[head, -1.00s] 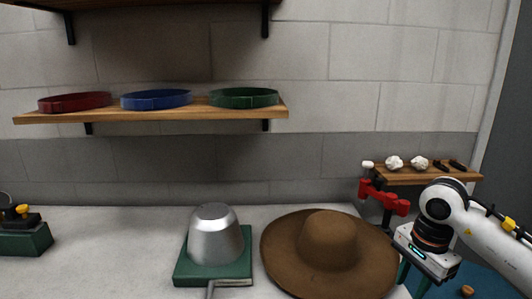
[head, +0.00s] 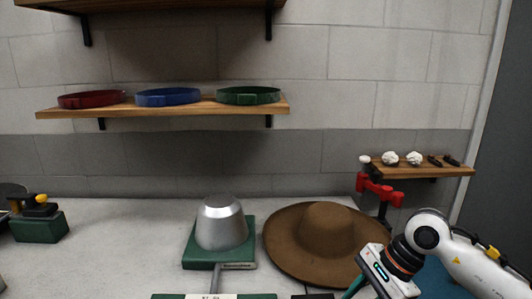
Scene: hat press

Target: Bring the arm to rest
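My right gripper (head: 388,272) is at the lower right, in front of the right part of the brown hat's brim. Its white body is tilted, and its fingertips do not show clearly, so I cannot tell whether it is open or shut. The brown wide-brimmed hat (head: 326,229) lies on the grey table. The silver hat press (head: 221,223) stands on a green base (head: 203,258) to the hat's left, with a handle toward the front. My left gripper is not in view.
A wall shelf (head: 75,112) holds red (head: 92,99), blue (head: 168,97) and green (head: 248,95) bands. A red clamp (head: 380,190) is at the table's right edge, near a small shelf (head: 455,171). A green device (head: 40,228) stands left. The table between is clear.

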